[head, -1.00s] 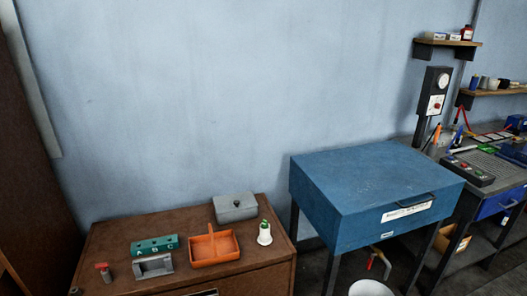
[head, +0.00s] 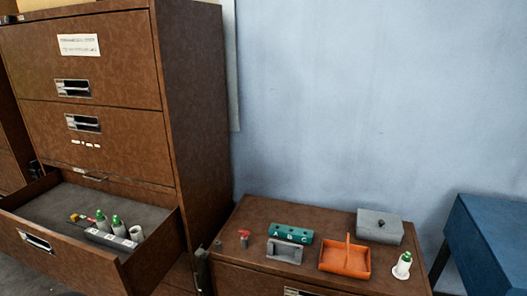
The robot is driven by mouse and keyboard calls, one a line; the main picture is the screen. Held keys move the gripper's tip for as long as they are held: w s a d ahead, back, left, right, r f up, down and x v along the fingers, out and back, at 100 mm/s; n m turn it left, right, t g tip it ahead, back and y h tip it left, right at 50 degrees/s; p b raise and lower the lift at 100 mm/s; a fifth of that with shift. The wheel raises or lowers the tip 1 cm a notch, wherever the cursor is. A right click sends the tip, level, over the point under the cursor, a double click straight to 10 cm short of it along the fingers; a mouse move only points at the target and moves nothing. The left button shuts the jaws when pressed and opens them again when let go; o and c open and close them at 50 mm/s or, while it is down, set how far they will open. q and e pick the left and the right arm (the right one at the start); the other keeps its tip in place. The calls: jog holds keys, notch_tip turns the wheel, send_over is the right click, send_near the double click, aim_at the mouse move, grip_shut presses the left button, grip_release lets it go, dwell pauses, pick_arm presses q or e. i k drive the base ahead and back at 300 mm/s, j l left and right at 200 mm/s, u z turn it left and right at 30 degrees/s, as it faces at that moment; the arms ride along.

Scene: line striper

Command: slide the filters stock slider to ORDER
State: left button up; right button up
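No part that I can clearly identify as the filters stock slider shows, and no ORDER lettering can be read. Small white marks (head: 86,144) sit in a row on the front of the brown cabinet (head: 130,130), below its second handle; they are too small to read. The white label (head: 79,45) on the upper drawer front has lines of print too small to read. Neither of my grippers is in view.
A cabinet drawer (head: 60,203) stands open at lower left, holding green-topped bottles (head: 118,226) and a grey holder. A low brown cabinet (head: 245,215) carries a teal A B C block (head: 291,234), an orange tray (head: 345,262) and a grey lidded box (head: 380,228).

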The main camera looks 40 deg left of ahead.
aim_at(75, 218)
jog(key=u, duration=2.7)
jog(key=i+l, duration=0.2)
jog(key=i, duration=0.2)
jog(key=i+l+z, duration=0.1)
jog(key=i, duration=0.35)
